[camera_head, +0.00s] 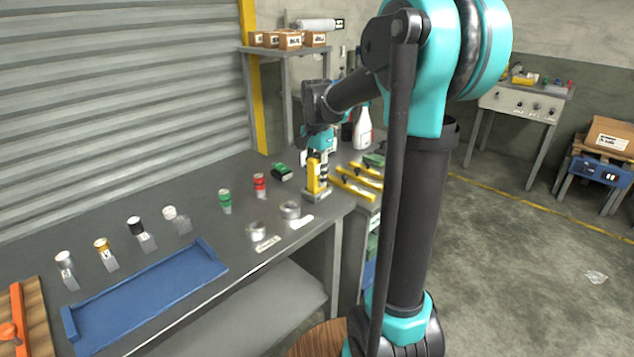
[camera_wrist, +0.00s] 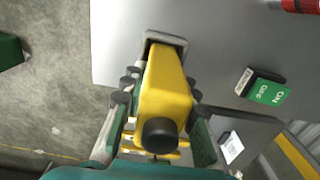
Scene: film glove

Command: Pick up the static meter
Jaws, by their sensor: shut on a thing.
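The static meter, as I take it, is a yellow upright device with a black round knob on top and a grey-rimmed base. It stands near the right end of the workbench in the head view (camera_head: 315,180) and fills the middle of the wrist view (camera_wrist: 168,85). My gripper (camera_wrist: 160,118) points down over it, with one finger on each side, shut on its yellow body. In the head view my gripper (camera_head: 318,160) partly covers its upper part. Its base is at or very close to the bench top; I cannot tell if it touches.
A green-and-black item marked ON/OFF (camera_wrist: 265,90) lies beside it. Yellow bars (camera_head: 352,188) lie close on its right. Red (camera_head: 259,184) and green (camera_head: 225,200) containers, tape rolls (camera_head: 290,210) and a blue tray (camera_head: 150,290) are on the bench (camera_head: 190,250). A white bottle (camera_head: 363,130) stands behind.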

